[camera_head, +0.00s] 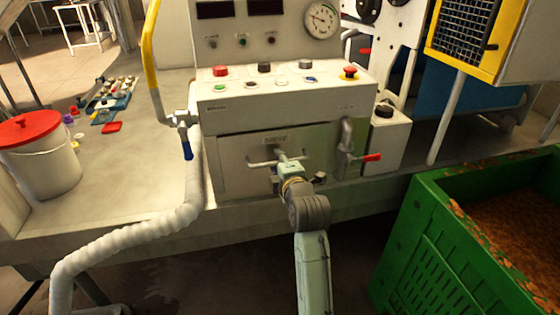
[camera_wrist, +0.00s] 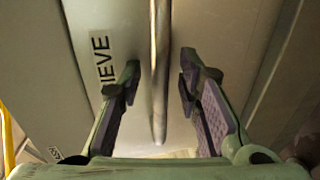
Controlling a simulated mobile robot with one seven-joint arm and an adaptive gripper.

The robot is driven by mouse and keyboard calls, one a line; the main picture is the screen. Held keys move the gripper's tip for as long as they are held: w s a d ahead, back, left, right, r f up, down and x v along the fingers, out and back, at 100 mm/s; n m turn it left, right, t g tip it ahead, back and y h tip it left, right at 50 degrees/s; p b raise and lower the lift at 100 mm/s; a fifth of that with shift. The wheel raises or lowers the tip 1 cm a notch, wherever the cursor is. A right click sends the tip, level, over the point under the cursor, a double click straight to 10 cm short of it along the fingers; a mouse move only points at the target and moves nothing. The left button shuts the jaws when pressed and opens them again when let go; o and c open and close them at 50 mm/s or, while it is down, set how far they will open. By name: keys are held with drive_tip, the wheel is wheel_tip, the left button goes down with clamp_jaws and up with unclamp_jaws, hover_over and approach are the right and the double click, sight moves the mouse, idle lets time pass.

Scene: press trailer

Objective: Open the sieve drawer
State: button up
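The sieve drawer (camera_head: 230,172) is the grey front panel below the button console, and it looks closed. Its bar handle (camera_head: 260,164) runs across the front, partly hidden by my gripper (camera_head: 288,158). In the wrist view the handle (camera_wrist: 160,50) is a metal bar passing between the two fingers of my gripper (camera_wrist: 161,82). The fingers are open on either side of the bar, with a visible gap to each. A label reading "IEVE" (camera_wrist: 103,58) shows on the panel, partly covered by the left finger.
A pipe with a red lever (camera_head: 368,158) sits right of the drawer. A green crate (camera_head: 420,235) stands at the lower right. A ribbed hose (camera_head: 130,235) runs at the left, near a white bucket with a red lid (camera_head: 48,170).

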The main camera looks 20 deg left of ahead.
clamp_jaws()
idle(0.3)
idle(0.6)
